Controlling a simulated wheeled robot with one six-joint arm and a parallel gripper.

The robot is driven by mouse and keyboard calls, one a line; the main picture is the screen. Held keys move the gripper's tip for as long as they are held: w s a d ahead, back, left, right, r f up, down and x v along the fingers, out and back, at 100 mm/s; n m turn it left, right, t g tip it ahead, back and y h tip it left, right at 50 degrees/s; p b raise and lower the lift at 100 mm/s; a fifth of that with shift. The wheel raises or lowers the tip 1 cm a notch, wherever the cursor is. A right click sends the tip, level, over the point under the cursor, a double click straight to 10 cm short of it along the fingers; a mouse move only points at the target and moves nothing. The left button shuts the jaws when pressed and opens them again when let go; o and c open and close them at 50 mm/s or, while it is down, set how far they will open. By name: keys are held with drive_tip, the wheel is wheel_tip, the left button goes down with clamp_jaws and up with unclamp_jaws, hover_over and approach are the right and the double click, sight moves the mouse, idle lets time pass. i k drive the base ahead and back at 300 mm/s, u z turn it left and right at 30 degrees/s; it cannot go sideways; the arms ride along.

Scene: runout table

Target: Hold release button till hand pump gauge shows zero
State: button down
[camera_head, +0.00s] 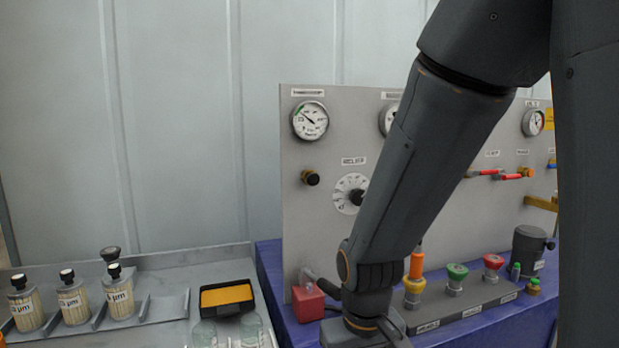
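A grey upright panel (300,240) carries several round gauges. The left gauge (310,120) has a white face with a green arc; its reading is too small to tell. A middle gauge (387,119) is partly hidden behind my arm. I cannot tell which gauge belongs to the hand pump, and no release button can be made out for certain. A red block (308,302) with a grey fitting stands left of my wrist. My arm reaches down to the bottom edge; its gripper fingers are out of the frame.
A black knob (310,177) and a round dial (350,194) sit on the panel, with red-handled valves (512,176) to the right. Coloured-cap fittings (457,272) line a grey strip. Left are labelled bottles (74,300) and a black tray (228,311) with an orange pad.

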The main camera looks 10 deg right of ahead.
sight(312, 179)
drive_tip(key=z, duration=0.05)
drive_tip(key=k, duration=0.7)
drive_tip(key=z, duration=0.85)
drive_tip(key=i, duration=0.5)
